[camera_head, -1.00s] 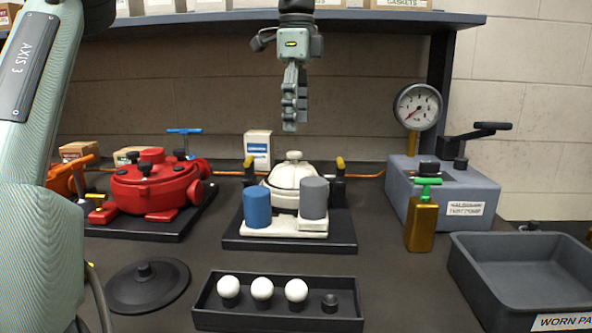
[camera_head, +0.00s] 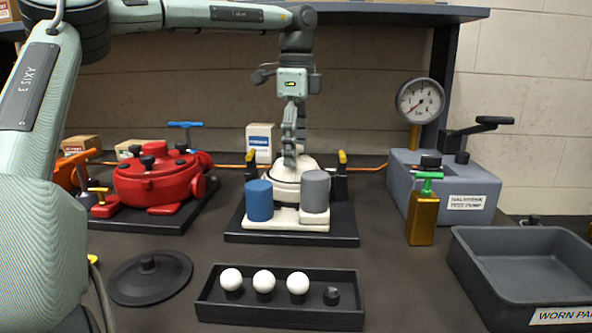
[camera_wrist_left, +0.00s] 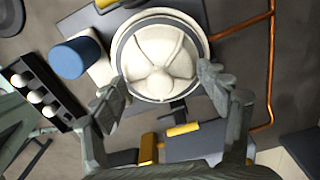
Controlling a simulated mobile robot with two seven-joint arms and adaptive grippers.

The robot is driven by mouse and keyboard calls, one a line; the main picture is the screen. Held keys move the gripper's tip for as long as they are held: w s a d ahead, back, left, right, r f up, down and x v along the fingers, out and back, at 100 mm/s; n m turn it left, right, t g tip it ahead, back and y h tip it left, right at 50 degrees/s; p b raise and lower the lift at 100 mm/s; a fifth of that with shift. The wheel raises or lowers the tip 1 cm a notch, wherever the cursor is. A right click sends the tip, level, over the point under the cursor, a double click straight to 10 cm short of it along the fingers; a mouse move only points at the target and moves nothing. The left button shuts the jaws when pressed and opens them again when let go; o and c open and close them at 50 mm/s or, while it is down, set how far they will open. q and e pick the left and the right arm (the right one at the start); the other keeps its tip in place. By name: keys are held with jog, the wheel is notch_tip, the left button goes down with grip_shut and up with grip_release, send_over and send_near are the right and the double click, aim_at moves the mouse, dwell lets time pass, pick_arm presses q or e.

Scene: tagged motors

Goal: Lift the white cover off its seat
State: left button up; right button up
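The white cover (camera_head: 276,176) is a round dome on the pump body in the middle of the bench, behind a blue cylinder (camera_head: 259,200) and a grey cylinder (camera_head: 315,192). In the left wrist view the cover (camera_wrist_left: 150,50) shows from above, with ribs meeting at a central knob. My left gripper (camera_head: 290,160) is directly above the cover, fingers pointing down, its tips in front of the knob in the head view. In the left wrist view its two fingers (camera_wrist_left: 163,88) are wide apart, near the cover's lower edge; whether they touch it cannot be told. My right gripper is not in view.
A red pump (camera_head: 158,180) stands at left and a grey test pump with gauge (camera_head: 440,185) at right. In front are a black tray with white balls (camera_head: 280,316), a black disc (camera_head: 150,280) and a grey bin (camera_head: 520,300). An oil bottle (camera_head: 424,215) stands right.

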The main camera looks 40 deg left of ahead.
pick_arm(q)
jog(key=shift+s, duration=0.1)
jog(key=c, duration=1.4)
grip_shut()
jog(key=shift+f, duration=0.1)
